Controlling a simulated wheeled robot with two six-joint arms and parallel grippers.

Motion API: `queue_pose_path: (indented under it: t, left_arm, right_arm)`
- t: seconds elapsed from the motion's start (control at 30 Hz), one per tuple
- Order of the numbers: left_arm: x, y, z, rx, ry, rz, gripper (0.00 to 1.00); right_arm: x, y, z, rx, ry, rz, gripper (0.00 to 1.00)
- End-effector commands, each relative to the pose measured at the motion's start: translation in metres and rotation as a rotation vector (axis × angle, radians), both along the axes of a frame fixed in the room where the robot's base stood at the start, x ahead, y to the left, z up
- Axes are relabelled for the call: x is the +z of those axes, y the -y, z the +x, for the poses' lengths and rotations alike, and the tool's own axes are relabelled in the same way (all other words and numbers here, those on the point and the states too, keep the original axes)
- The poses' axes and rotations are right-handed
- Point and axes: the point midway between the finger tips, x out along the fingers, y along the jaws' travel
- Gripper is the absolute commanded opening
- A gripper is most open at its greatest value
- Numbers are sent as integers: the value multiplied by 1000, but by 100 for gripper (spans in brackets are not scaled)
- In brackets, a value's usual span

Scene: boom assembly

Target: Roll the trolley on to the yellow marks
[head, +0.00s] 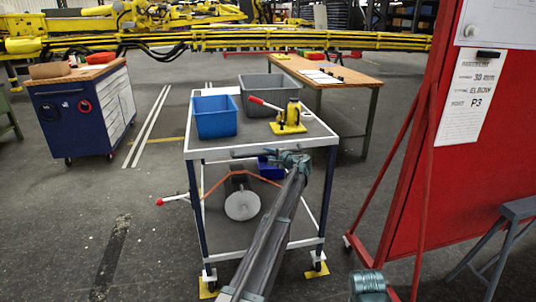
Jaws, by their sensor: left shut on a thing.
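The trolley (262,147) stands in front of me, with a grey top, a lower shelf and dark blue posts. Its near left castor (209,276) and near right castor (317,259) show at two yellow marks, the left mark (208,289) and the right mark (318,271). I cannot tell how exactly each wheel sits on its mark. The far castors are hidden. My left gripper (294,160) is shut on the trolley's near top edge, right of its middle; the fingertips are partly hidden. Part of my right arm shows low at the bottom right, its jaws unclear.
A blue bin (215,117), a grey bin (262,92) and a yellow jack (290,119) ride on top. A red panel (465,150) on a frame stands close at right. A workbench (335,76) is behind, a blue cabinet (70,117) back left. Left floor is clear.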

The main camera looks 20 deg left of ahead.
Motion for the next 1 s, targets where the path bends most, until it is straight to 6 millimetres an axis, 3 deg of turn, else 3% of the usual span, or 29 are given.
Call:
queue_pose_path:
  t: [0.33, 0.37, 0.5, 0.83, 1.0]
  left_arm:
    - [1, 0, 0, 0, 1, 3, 0]
    - [1, 0, 0, 0, 1, 3, 28]
    - [1, 0, 0, 0, 0, 2, 52]
    - [1, 2, -1, 0, 1, 1, 52]
    - [6, 20, -14, -2, 1, 1, 52]
  right_arm:
    - [0, 0, 0, 0, 0, 0, 76]
    - [0, 0, 0, 0, 0, 0, 76]
    - [0, 0, 0, 0, 0, 0, 76]
    - [1, 0, 0, 0, 0, 0, 76]
    - [6, 0, 0, 0, 0, 0, 76]
